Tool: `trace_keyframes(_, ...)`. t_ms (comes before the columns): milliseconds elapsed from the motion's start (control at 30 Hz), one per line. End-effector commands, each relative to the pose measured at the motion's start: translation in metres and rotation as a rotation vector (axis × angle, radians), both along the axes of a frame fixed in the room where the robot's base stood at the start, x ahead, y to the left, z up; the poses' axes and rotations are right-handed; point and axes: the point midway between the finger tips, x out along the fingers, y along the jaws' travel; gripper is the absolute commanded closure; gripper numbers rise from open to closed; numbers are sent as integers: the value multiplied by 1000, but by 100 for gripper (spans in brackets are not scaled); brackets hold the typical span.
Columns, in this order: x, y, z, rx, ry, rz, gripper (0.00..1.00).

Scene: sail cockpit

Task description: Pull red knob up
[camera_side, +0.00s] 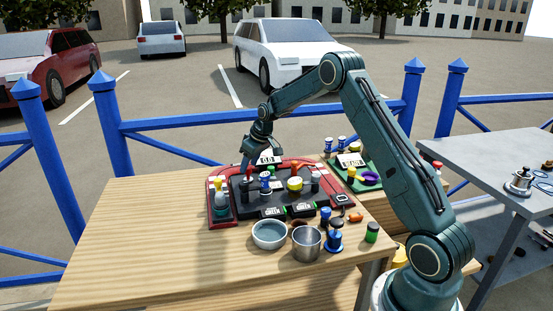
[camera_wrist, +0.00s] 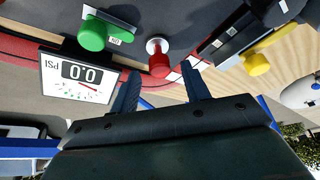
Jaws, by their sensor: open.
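The red knob (camera_wrist: 159,65) shows in the wrist view, a short red cylinder on a pale round base set in a dark panel (camera_wrist: 190,12). My gripper (camera_wrist: 160,71) is open, with one finger on each side of the knob's line. The knob's free end lies at about the level of the fingertips, with a gap on both sides. I see no contact, and the exact depth is hard to judge. In the side view my gripper (camera_side: 247,163) is low over the back left of the panel (camera_side: 246,203), and the knob there is small and partly hidden.
A green knob (camera_wrist: 93,34), a yellow knob (camera_wrist: 256,64) and a display reading 0.0 (camera_wrist: 78,82) are close by. A blue-grey bowl (camera_side: 269,236) and a metal cup (camera_side: 307,243) stand at the front. The wooden table's left side (camera_side: 130,235) is clear.

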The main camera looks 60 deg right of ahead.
Motion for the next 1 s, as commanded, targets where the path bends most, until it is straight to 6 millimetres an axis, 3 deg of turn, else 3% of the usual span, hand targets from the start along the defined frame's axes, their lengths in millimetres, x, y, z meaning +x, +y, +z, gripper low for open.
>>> trace_keyframes(200,4,0,-11,0,1,1,53)
trace_keyframes(500,5,0,-12,0,1,0,53)
trace_keyframes(733,4,0,-12,0,1,0,98)
trace_keyframes(1000,5,0,-1,-1,-3,0,100)
